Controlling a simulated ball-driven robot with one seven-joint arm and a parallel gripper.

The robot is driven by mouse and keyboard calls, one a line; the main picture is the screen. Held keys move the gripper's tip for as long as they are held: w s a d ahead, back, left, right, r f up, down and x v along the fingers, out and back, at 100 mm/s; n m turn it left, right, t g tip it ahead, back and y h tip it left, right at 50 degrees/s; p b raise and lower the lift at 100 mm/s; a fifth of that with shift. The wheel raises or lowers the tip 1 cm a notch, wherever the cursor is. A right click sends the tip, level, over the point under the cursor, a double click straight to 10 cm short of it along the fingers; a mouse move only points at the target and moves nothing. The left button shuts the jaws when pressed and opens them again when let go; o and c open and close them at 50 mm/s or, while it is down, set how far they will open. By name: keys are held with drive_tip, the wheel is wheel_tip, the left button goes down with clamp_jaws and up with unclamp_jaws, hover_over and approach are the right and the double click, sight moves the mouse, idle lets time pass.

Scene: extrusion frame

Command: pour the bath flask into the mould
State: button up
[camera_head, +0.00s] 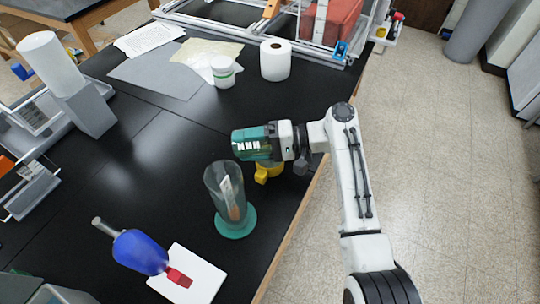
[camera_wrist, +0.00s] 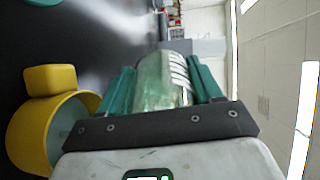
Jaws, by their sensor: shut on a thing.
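My gripper (camera_head: 258,142) reaches left over the black bench near its right edge. It is shut on a clear greenish glass vessel with white marks, which I take as the bath flask; the vessel shows between the teal fingers in the wrist view (camera_wrist: 163,82). Its mouth and contents I cannot make out. A yellow round thing with a block on its side (camera_head: 267,173) is on the bench just below my gripper, partly hidden by it. It shows at the left in the wrist view (camera_wrist: 32,135). I cannot tell for certain which thing is the mould.
A tall glass cylinder (camera_head: 224,180) on a green base, holding a stick, stands just left of my gripper. A blue rounded bottle (camera_head: 140,252) lies by a white sheet (camera_head: 205,272). A white jar (camera_head: 223,72) and paper roll (camera_head: 275,60) stand behind. Bench is clear at centre left.

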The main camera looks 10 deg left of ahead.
drive_tip(key=shift+d+r+y+b, duration=0.25)
drive_tip(key=shift+r+y+b, duration=0.15)
drive_tip(key=shift+y+b, duration=0.65)
idle(0.4)
